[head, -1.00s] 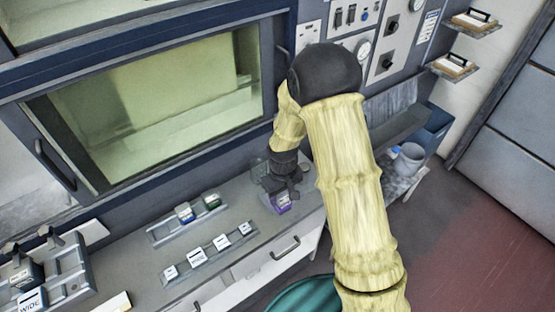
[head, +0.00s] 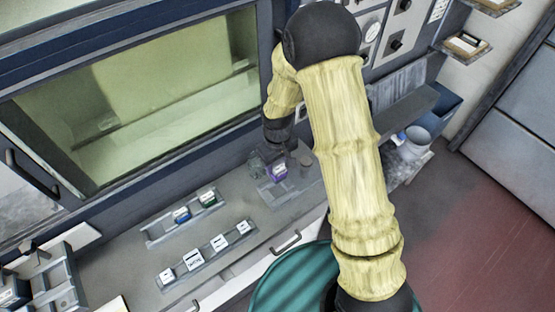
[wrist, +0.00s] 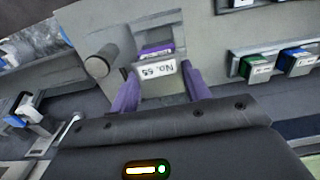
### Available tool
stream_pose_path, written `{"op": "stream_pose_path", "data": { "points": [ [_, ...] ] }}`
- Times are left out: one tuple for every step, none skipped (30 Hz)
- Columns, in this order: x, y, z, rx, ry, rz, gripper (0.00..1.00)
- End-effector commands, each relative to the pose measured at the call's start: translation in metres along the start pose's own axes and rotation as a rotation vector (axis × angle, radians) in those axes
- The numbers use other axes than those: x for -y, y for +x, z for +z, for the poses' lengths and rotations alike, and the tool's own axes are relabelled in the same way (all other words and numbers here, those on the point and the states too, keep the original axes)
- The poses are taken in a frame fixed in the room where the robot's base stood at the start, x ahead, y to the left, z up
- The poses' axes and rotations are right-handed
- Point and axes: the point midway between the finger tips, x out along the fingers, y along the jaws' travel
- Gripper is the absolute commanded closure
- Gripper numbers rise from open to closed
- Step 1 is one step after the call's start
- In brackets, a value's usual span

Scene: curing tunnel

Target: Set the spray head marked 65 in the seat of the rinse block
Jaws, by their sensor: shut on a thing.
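A purple spray head (head: 278,172) with a white label is at the end of my arm, over the right part of the counter. In the wrist view the purple head (wrist: 157,52) shows its label upside down; it starts "No." and the digits are blurred, perhaps 65. My gripper (wrist: 160,88) is shut on it, a purple finger on each side. The grey rinse block (wrist: 180,20) with a round post (wrist: 102,64) is right by the head; the post also shows in the head view. I cannot tell whether the head is down in the seat, as its lower part is hidden.
A rail (head: 160,236) holds a blue head (head: 181,215) and a green head (head: 208,199). A front rail (head: 206,262) has several white labels. A glass-fronted cabinet (head: 150,100) stands behind the counter. A grey bucket (head: 416,138) is at right.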

Motion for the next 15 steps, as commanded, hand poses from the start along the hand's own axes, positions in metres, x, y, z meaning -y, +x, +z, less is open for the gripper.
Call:
{"op": "stream_pose_path", "data": {
  "points": [
    [0.0,0.0,0.0,-0.001,0.0,0.0,0.8],
    [0.0,0.0,0.0,-0.001,0.0,0.0,0.8],
    [0.0,0.0,0.0,-0.001,0.0,0.0,0.8],
    [0.0,0.001,0.0,-0.001,0.0,0.0,0.8],
    [0.0,0.002,0.0,-0.001,0.0,0.0,0.8],
    [0.0,0.003,0.0,-0.001,0.0,0.0,0.8],
    [0.0,0.004,0.0,-0.001,0.0,0.0,0.8],
    [0.0,0.005,0.0,-0.001,0.0,0.0,0.8],
    [0.0,0.007,0.0,-0.001,0.0,0.0,0.8],
    [0.0,0.009,0.0,-0.001,0.0,0.0,0.8],
    [0.0,0.011,0.0,-0.001,0.0,0.0,0.8],
    [0.0,0.013,0.0,0.0,0.0,0.0,0.8],
    [0.0,0.015,0.0,0.0,0.0,0.0,0.8],
    [0.0,0.017,0.0,0.0,0.0,0.0,0.8],
    [0.0,0.02,0.0,0.0,0.0,0.0,0.8]
  ]
}}
